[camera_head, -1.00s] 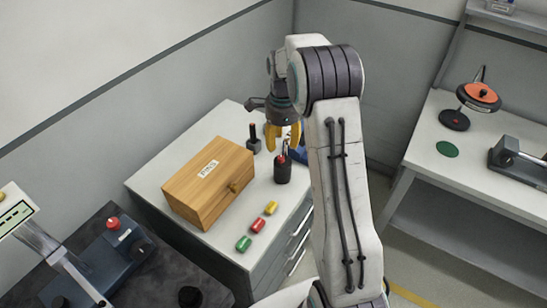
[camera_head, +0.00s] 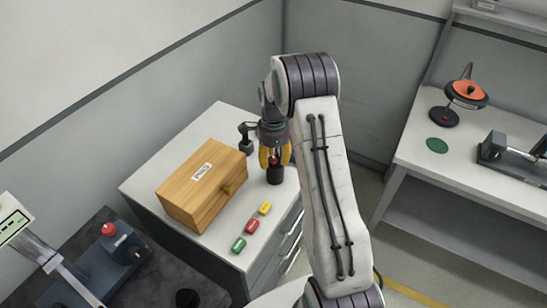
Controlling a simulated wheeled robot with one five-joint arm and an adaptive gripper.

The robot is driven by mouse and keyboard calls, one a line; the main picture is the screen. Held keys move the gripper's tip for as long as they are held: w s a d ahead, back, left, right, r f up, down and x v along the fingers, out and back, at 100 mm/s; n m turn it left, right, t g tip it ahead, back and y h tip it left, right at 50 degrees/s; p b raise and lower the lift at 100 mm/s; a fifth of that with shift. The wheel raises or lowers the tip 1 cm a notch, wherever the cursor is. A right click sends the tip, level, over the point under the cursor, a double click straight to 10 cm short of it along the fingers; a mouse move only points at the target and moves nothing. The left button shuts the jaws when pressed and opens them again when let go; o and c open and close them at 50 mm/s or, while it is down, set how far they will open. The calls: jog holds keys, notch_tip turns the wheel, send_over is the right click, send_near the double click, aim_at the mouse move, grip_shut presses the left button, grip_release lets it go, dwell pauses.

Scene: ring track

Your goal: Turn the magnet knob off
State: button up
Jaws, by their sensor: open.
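My gripper (camera_head: 274,155) has yellow fingers, open and pointing down. It is over the far right part of the white cabinet top (camera_head: 222,127), with its fingers beside the top of a black cylinder (camera_head: 275,175) that has a red part on it. Whether the fingers touch it I cannot tell. No knob is plainly labelled as the magnet knob. A dark blue-grey device (camera_head: 104,262) at lower left carries a red knob or button (camera_head: 108,229) on top and a dark round knob (camera_head: 136,252) on its side.
A wooden box (camera_head: 202,187) stands left of my gripper. Green, red and yellow small cylinders (camera_head: 252,226) lie in front of it. A dark tool (camera_head: 247,137) stands just left of the gripper. A right-hand bench (camera_head: 415,155) holds an orange disc device (camera_head: 466,94).

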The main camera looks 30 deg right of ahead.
jog(key=shift+c, duration=0.2)
grip_shut()
jog(key=shift+f+b, duration=0.1)
jog(key=shift+b, duration=0.2)
jog(key=shift+n+b, duration=0.6)
jog(key=shift+n, duration=0.5)
jog(key=shift+s+n+b, duration=0.1)
jog(key=shift+n+b, duration=0.6)
jog(key=shift+n, duration=1.1)
